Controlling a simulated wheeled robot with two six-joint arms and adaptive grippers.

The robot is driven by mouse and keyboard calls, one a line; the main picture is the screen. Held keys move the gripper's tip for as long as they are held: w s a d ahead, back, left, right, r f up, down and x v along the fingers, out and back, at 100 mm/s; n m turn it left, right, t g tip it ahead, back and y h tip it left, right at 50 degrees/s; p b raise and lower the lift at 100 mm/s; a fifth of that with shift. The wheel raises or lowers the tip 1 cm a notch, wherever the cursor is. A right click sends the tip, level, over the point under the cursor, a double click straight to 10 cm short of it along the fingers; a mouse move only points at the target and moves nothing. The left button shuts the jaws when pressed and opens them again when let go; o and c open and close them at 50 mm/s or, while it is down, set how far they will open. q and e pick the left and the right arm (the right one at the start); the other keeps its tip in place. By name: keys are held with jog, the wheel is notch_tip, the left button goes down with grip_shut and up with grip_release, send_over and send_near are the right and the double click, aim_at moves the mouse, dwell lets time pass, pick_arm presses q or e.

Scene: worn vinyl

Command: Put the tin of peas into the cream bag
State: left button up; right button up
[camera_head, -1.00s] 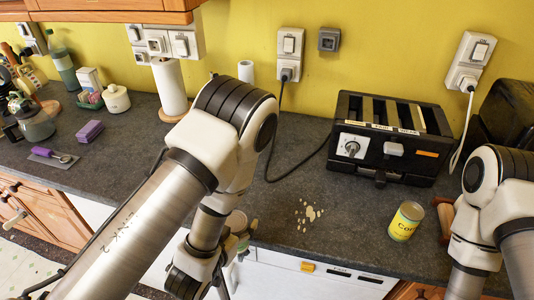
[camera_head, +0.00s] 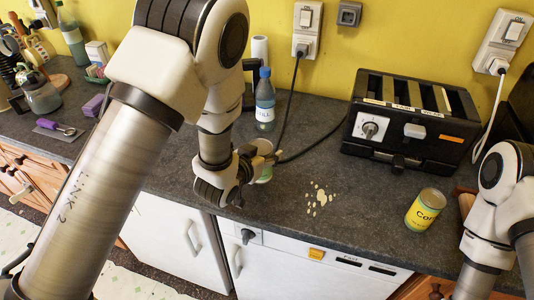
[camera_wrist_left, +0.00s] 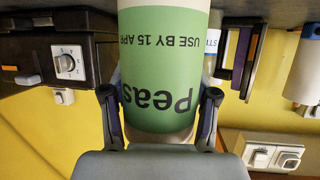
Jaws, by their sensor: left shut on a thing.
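The tin of peas (camera_wrist_left: 160,75) has a green label with dark lettering and pale ends. It fills the middle of the left wrist view, upside down there, between the two fingers of my left gripper (camera_wrist_left: 158,105). In the head view my left gripper (camera_head: 262,160) is shut on the tin (camera_head: 265,174), which is partly hidden by the fingers, near the counter's front edge. I cannot tell whether the tin touches the counter. My right arm shows at the right edge, its gripper out of view. No cream bag is visible.
A yellow corn tin (camera_head: 425,211) stands at the right, in front of the black toaster (camera_head: 412,125). A blue-capped bottle (camera_head: 265,103) stands behind my left gripper. A purple sponge (camera_head: 94,106) lies at the left.

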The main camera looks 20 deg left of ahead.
pick_arm(q)
jog(key=w, duration=0.2)
jog(key=shift+w+a, duration=0.1)
jog(key=shift+w, duration=0.25)
notch_tip(320, 180, down, 4)
jog(key=shift+w+r+p, duration=0.15)
jog(key=shift+r+p, duration=0.05)
jog(key=shift+p, duration=0.7)
jog(key=shift+f, duration=0.15)
jog(key=o, duration=1)
jog(key=shift+f+b, duration=0.15)
jog(key=shift+b, duration=0.15)
jog(key=o, duration=0.4)
